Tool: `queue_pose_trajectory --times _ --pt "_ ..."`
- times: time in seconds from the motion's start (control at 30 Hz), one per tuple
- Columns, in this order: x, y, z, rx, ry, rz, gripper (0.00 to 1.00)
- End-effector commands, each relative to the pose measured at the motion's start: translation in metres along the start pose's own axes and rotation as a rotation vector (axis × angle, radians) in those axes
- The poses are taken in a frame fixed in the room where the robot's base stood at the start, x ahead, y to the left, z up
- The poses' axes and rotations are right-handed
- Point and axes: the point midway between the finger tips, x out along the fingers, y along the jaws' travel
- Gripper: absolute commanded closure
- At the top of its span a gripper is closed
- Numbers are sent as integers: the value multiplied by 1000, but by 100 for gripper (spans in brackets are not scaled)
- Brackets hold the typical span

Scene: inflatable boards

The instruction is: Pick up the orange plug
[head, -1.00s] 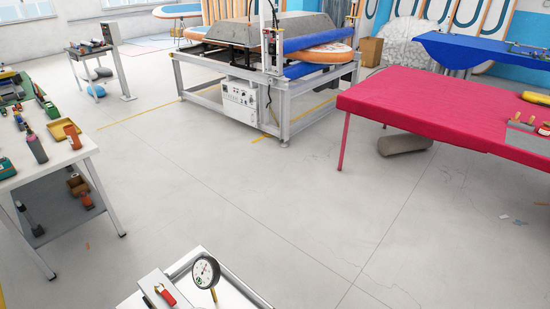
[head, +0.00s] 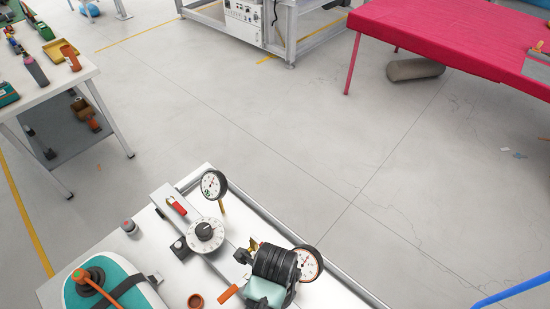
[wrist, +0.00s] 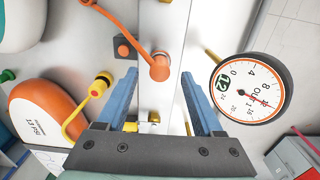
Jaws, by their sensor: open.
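In the wrist view, an orange round plug (wrist: 160,68) on an orange strap lies over a pale grey rail (wrist: 160,25). My gripper (wrist: 158,76) has two blue fingers, spread apart, with the plug showing between their tips. Nothing is held. I cannot tell how far below the tips the plug is. In the head view, an orange fitting with a strap (head: 91,277) sits on a teal-and-white board (head: 135,293) at the lower left. I cannot tell whether it is the same piece. My gripper is not clearly seen in the head view.
A pressure gauge (wrist: 250,93) stands close right of the fingers. The head view shows a dial (head: 206,234) and another gauge (head: 214,186) on the bench.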

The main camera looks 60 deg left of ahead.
Motion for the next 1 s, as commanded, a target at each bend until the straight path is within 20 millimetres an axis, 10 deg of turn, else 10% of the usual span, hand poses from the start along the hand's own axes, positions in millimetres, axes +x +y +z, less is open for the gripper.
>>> queue_pose_trajectory --times 0.53,0.9,1.0 --pt "32 0 0 0 0 -1 34" --pt "32 1 0 0 0 -1 100" --pt "32 1 0 0 0 -1 100"
